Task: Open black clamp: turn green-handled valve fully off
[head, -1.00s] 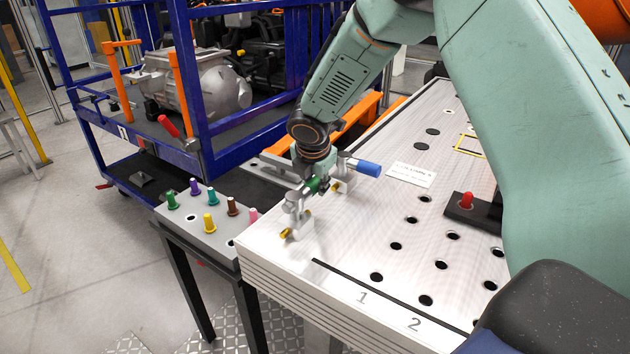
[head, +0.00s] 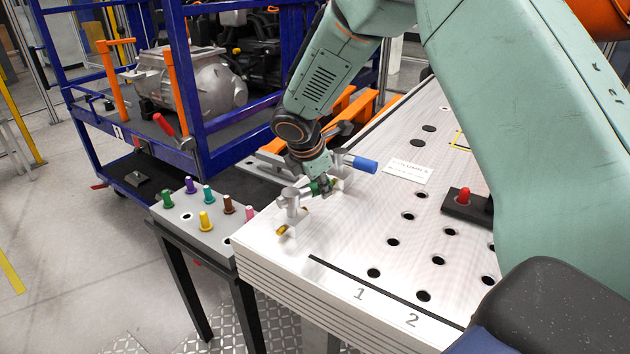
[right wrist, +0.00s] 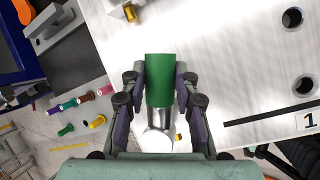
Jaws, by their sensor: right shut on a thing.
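The green handle (right wrist: 160,88) of the valve lies between the two fingers of my right gripper (right wrist: 158,76) in the right wrist view. The fingers are shut on its sides. In the head view my right gripper (head: 321,178) reaches down onto the valve at the table's left corner and hides much of the green. The metal valve body (head: 292,204) stands beside it with a yellow piece (head: 281,231) low down. A blue handle (head: 361,163) sticks out behind the gripper to the right. I cannot make out the black clamp for certain. My left gripper is not in view.
A small stand (head: 208,238) with several coloured pegs is left of the perforated table (head: 350,235). A dark block with a red knob (head: 465,195) sits at the right. A blue-framed cart (head: 203,150) is behind. The table's front middle is clear.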

